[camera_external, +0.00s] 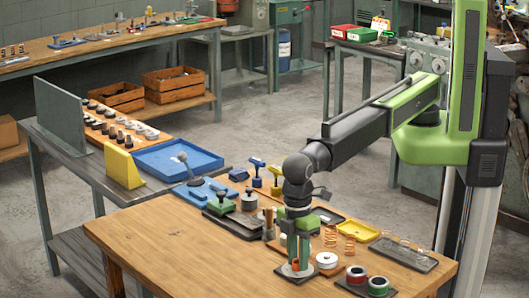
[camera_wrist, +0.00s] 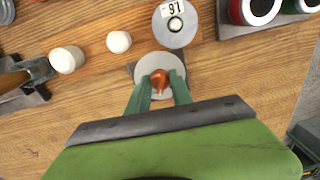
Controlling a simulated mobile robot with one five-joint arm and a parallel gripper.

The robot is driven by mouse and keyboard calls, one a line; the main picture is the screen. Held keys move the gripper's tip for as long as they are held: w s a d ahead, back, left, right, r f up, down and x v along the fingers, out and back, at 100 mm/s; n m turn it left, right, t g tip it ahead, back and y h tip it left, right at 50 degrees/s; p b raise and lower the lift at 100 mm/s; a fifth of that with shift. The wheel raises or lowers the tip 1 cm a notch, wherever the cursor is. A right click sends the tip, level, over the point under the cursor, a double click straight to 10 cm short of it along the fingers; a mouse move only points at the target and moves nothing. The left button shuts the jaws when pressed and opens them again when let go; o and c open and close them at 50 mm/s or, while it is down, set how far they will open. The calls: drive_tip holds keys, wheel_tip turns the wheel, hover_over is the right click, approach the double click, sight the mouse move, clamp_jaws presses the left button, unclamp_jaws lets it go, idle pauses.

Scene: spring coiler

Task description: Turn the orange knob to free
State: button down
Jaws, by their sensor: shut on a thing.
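The orange knob (camera_wrist: 158,80) sits on a round grey disc (camera_wrist: 158,63) in the wrist view. My gripper (camera_wrist: 158,92) points down over it, with a green finger on each side of the knob, shut on it. I cannot read any marking for the free position.
Red and green spools (camera_external: 368,281) sit on a dark tray at the front right. Copper springs (camera_external: 330,236) stand behind. The bench front (camera_external: 190,250) is clear.

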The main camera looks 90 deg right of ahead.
drive_tip(key=n, duration=0.5)
drive_tip(key=shift+n, duration=0.3)
drive_tip(key=n, duration=0.4)
drive_tip(key=shift+n, duration=0.3)
drive_tip(key=c, duration=1.1)
unclamp_jaws()
drive_tip(key=shift+c, duration=0.2)
wheel_tip(320, 180, up, 17)
drive_tip(key=w+p, duration=0.1)
drive_tip(key=p, duration=1.6)
drive_tip(key=shift+r, duration=0.2)
